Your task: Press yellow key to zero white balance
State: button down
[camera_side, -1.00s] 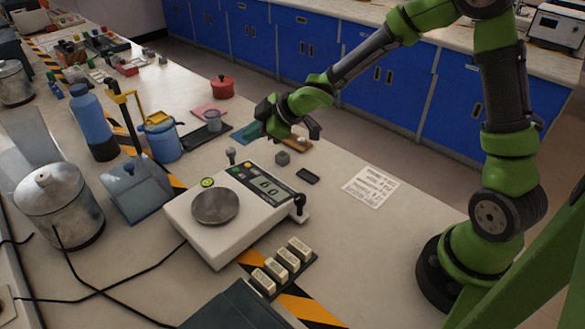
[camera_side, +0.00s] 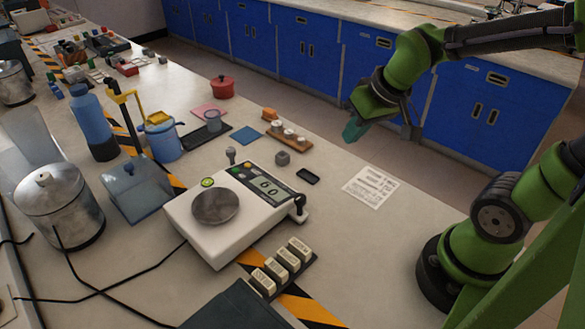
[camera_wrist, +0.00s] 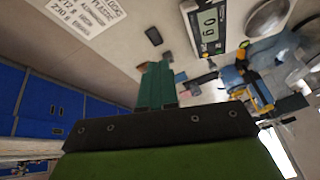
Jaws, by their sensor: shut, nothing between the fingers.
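The white balance (camera_side: 205,238) stands on the bench with a round metal pan (camera_side: 215,207) and a display (camera_side: 268,188) that seems to read 60. A small orange-yellow key (camera_side: 248,166) sits beside a green one (camera_side: 236,171) at the far end of its dark panel. My gripper (camera_side: 352,131) is shut and empty, raised and well to the right of the balance. Its teal fingers (camera_wrist: 156,80) are together in the wrist view.
A printed sheet (camera_side: 370,187) lies right of the balance. A small grey cube (camera_side: 283,158), a black block (camera_side: 308,176) and a weight rack (camera_side: 288,132) lie behind it. White labelled blocks (camera_side: 281,265) stand in front. A metal pot (camera_side: 60,205) is left.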

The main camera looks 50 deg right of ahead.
jog(key=s+a+r+t+y, duration=0.2)
jog(key=s+r, duration=0.3)
jog(key=shift+a+r+m, duration=0.15)
jog(key=shift+a+m, duration=0.2)
jog(key=shift+m, duration=0.05)
